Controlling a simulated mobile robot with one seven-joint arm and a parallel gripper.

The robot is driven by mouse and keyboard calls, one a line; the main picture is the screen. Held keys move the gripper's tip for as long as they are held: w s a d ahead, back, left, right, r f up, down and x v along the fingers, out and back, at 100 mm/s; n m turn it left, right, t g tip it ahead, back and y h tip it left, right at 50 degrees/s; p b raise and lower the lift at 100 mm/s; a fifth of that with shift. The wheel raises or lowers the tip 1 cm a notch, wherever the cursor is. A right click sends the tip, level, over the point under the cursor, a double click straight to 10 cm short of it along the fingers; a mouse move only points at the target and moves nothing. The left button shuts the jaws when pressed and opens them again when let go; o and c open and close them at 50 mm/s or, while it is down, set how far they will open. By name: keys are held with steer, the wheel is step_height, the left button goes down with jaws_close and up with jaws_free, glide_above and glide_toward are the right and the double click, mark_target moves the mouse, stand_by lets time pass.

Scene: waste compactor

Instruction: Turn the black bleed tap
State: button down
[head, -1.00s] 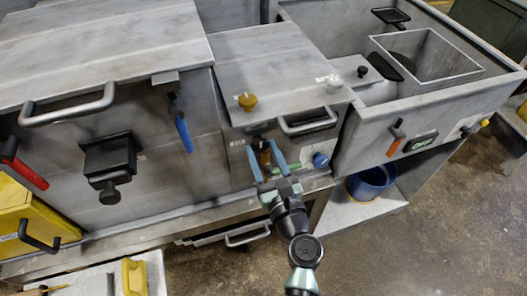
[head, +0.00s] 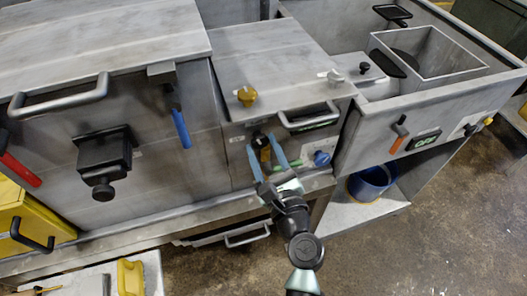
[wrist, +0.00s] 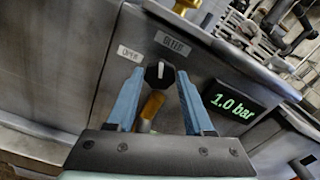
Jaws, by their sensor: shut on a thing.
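The black bleed tap (wrist: 158,76) is a dark knob with a white pointer mark on the front of the middle machine. In the wrist view its mark points about straight up, toward the BLEED label (wrist: 172,43). An OPEN label (wrist: 130,53) is to its left. A brass-coloured piece (wrist: 150,108) shows just below the tap. My gripper (wrist: 160,82) has its two blue fingers on either side of the tap, shut on it. In the head view my gripper (head: 265,152) reaches the same front panel, and the tap (head: 258,139) is partly hidden between the fingers.
A green display (wrist: 233,105) right of the tap reads 1.0 bar. A bar handle (head: 308,120) and a blue knob (head: 321,158) are close on the right. A yellow knob (head: 246,96) stands on the lid above. A blue-handled lever (head: 182,129) is to the left.

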steer(key=n+b, duration=0.3)
steer(key=n, duration=0.3)
steer(key=shift+f+b, duration=0.2)
steer(key=shift+b, duration=0.15)
steer(key=n+b, duration=0.3)
steer(key=n, duration=0.3)
steer(key=shift+r, duration=0.1)
steer(key=shift+b, duration=0.3)
steer(key=shift+c, duration=1.6)
jaws_free()
steer(key=shift+r, duration=0.1)
steer(key=shift+s, duration=0.1)
